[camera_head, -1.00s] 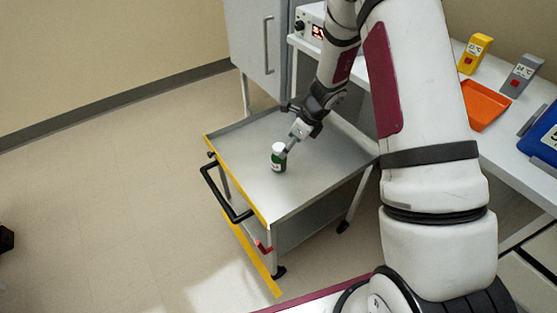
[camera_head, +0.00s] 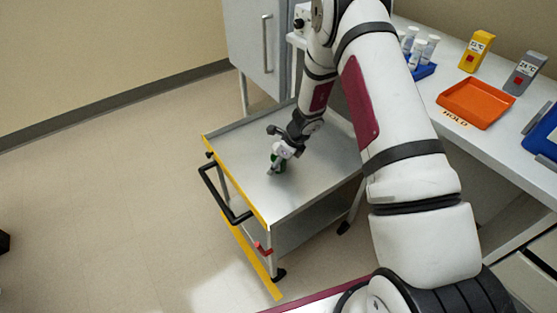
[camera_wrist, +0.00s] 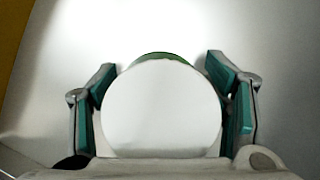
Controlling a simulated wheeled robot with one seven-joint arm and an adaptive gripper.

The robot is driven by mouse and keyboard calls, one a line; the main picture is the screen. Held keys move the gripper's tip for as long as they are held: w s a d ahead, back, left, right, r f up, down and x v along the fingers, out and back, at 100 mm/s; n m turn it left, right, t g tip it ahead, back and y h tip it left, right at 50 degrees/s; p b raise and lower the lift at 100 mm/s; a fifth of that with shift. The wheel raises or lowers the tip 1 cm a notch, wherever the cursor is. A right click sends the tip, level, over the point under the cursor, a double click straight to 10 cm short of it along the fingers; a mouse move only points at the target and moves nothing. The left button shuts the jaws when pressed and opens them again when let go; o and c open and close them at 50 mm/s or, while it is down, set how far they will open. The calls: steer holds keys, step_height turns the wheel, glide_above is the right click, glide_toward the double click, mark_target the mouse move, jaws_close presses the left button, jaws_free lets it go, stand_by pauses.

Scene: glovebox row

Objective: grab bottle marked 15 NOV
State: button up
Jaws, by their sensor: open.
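A green bottle (camera_head: 281,161) with a white cap stands on the grey metal top of the cart (camera_head: 315,172). In the head view my gripper (camera_head: 275,164) is over it and hides most of it. In the wrist view the round white cap (camera_wrist: 160,108) fills the space between my open fingers (camera_wrist: 163,75), with a sliver of green body (camera_wrist: 165,57) beyond it. One finger is on each side of the cap; a gap shows at the right finger, and contact at the left is unclear. The bottle's label cannot be read.
The cart has a yellow edge (camera_head: 236,183) and a black handle (camera_head: 213,191) at the left. On the white bench at the right are white-capped bottles (camera_head: 417,50) in a blue tray, an orange tray (camera_head: 475,103) and yellow and grey devices. The cart top is otherwise clear.

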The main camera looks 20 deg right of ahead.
steer(key=c, duration=1.3)
steer(key=shift+r, duration=0.15)
steer(key=shift+c, duration=0.2)
